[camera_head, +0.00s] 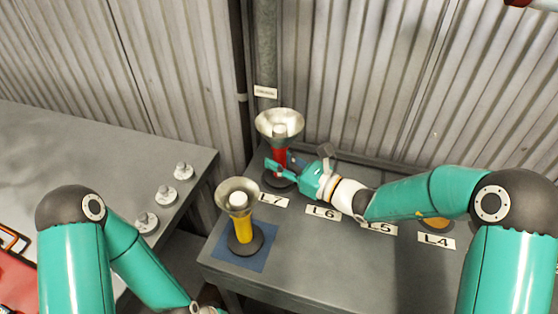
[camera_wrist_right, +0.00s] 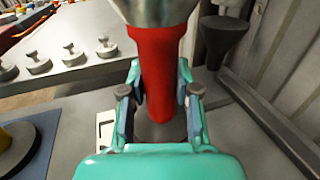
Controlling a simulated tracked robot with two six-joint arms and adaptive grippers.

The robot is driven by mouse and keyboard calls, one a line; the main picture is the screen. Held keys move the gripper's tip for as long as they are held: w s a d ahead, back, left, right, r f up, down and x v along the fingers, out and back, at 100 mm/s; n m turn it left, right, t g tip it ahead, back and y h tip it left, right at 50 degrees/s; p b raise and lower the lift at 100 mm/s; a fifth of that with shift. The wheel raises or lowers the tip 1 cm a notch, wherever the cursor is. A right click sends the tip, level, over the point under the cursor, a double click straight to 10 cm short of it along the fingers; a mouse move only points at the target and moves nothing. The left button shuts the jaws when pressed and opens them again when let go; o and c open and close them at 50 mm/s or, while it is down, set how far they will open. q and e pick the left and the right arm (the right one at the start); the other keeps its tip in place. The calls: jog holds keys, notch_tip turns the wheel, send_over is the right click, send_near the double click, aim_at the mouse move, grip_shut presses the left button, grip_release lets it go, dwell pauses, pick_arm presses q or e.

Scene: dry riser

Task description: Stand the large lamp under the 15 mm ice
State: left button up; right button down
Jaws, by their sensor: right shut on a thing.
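A red lamp (camera_head: 279,158) with a wide silvery flared head stands upright on a dark round base by the L7 label, at the back left of the grey bench. My right gripper (camera_head: 280,168) is shut on its red body, which also shows between the fingers in the right wrist view (camera_wrist_right: 158,75). A yellow lamp (camera_head: 242,228) with a similar flared head stands upright on a blue mat (camera_head: 265,258) at the bench's front left. Of my left arm only links show; its gripper is out of the picture. I cannot make out any ice.
A grey vertical pipe (camera_head: 266,50) with a small tag runs down the corrugated wall behind the red lamp. Labels L6 (camera_head: 323,213) and L4 (camera_head: 436,240) lie on the bench. A separate grey table (camera_head: 110,140) at left holds several small metal pieces. A dark funnel (camera_wrist_right: 222,38) shows in the wrist view.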

jog(key=shift+r, duration=0.1)
jog(key=c, duration=0.8)
grip_release()
jog(key=shift+c, duration=0.2)
jog(key=b+v, duration=0.1)
jog(key=v, duration=1)
jog(key=shift+d, duration=0.1)
jog(key=shift+s+d, duration=0.3)
jog(key=shift+d, duration=0.05)
jog(key=shift+a, duration=0.1)
